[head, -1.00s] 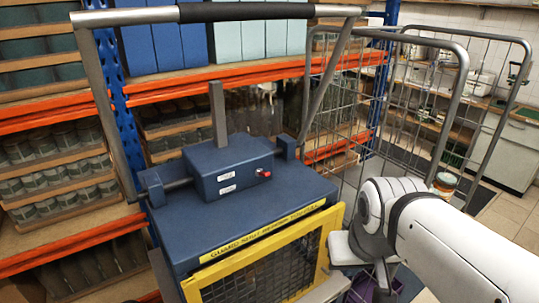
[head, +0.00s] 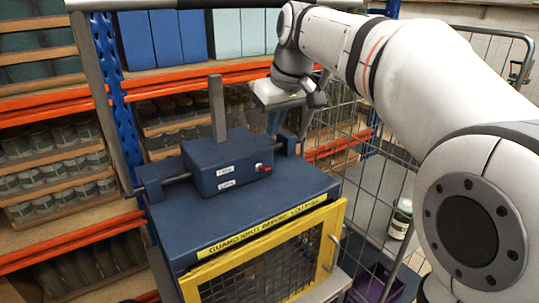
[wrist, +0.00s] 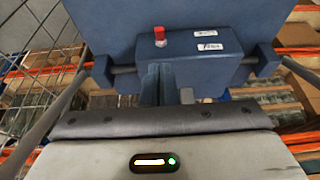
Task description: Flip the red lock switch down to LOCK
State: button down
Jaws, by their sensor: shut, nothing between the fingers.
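The red lock switch (head: 263,168) sits on the front face of a blue switch box (head: 224,162), to the right of two small white labels whose print is too small to read surely. In the wrist view the switch (wrist: 160,37) shows as a small red lever beside the labels; I cannot tell its setting. My gripper (head: 275,124) is shut and empty, pointing down above and behind the right end of the box. In the wrist view its fingertips (wrist: 158,72) lie close to the box, just below the switch in the picture, and apart from the red lever.
The box stands on a blue machine top (head: 300,190) with a grey upright lever (head: 217,108) and a side shaft. A yellow mesh guard (head: 335,225) is in front. A wire cage trolley (head: 370,180) and a jar (head: 401,218) are at right; jar shelves (head: 55,160) at left.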

aim_at(263, 167)
jog(key=p+x, duration=0.1)
jog(key=x, duration=0.9)
